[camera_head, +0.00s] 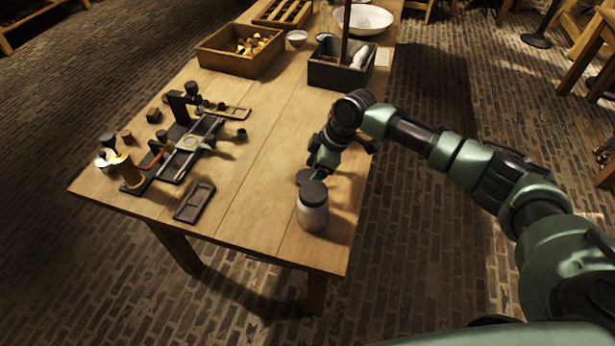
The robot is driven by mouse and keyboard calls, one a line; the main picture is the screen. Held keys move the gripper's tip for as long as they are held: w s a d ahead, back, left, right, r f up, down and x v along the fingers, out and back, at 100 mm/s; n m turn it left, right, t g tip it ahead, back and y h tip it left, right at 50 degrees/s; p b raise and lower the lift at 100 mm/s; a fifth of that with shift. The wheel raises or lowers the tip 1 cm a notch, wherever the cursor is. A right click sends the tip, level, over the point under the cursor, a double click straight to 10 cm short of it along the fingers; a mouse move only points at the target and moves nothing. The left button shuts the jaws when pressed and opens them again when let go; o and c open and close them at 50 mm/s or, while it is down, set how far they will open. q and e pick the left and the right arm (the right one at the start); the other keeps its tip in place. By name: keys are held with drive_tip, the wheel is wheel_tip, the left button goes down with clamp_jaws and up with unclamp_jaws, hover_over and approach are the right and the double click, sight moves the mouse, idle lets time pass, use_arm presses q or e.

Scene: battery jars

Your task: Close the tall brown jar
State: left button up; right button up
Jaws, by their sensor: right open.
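A jar (313,214) with a pale body and a dark round top (313,192) stands upright near the front right corner of the table. I cannot tell if that top is seated fully, and no jar looks clearly brown. A second dark disc (303,176) shows just behind it, partly hidden; I cannot tell if it is a loose lid or another jar's top. My right gripper (324,171) points down just behind the jar, beside the disc. It is open, and its fingers are small and dark in this view. My left gripper is not in view.
The wooden table (262,190) has free room left of the jar. A dark tray (194,202) and a black apparatus (185,145) lie at left. A wooden box (212,55), a dark crate (330,78) and a white bowl (372,21) stand at the back.

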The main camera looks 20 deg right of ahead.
drive_tip(key=c, duration=1.4)
drive_tip(key=shift+r, duration=0.15)
wheel_tip(320, 180, up, 20)
drive_tip(key=shift+b, duration=0.45)
